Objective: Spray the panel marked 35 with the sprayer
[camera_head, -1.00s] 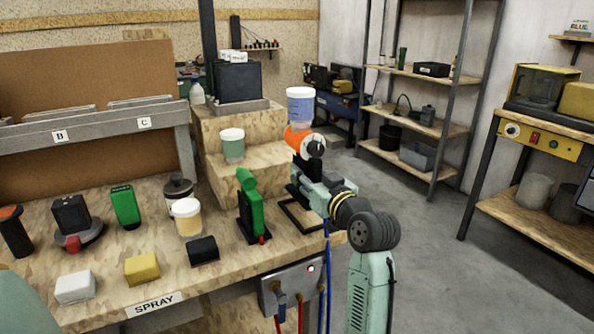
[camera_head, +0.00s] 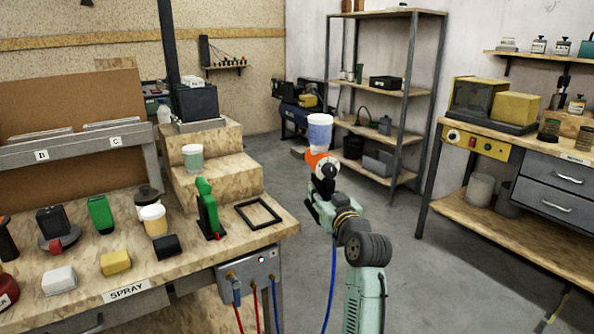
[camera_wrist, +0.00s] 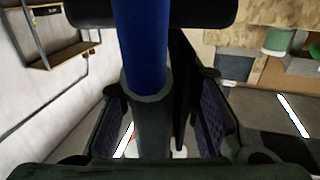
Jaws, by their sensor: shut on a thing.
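The sprayer (camera_head: 322,160) has an orange body and a translucent blue-tinted cup with a white lid on top. It is upright and clear of the bench, to its right in the head view. My gripper (camera_head: 324,188) is shut on the sprayer. In the wrist view, the purple-padded fingers (camera_wrist: 158,125) stand on both sides of its grey handle (camera_wrist: 151,120), with a blue hose (camera_wrist: 140,45) at the near end. The blue hose also hangs below my arm in the head view. The panel marked 35 is not visible in any view.
The spray bench (camera_head: 170,262) stands left, with an empty black frame (camera_head: 258,213), a green tool (camera_head: 207,208) and several cups and blocks. A metal shelf (camera_head: 390,92) stands behind. A drawer workbench (camera_head: 560,150) stands right. The grey floor (camera_head: 425,275) between is open.

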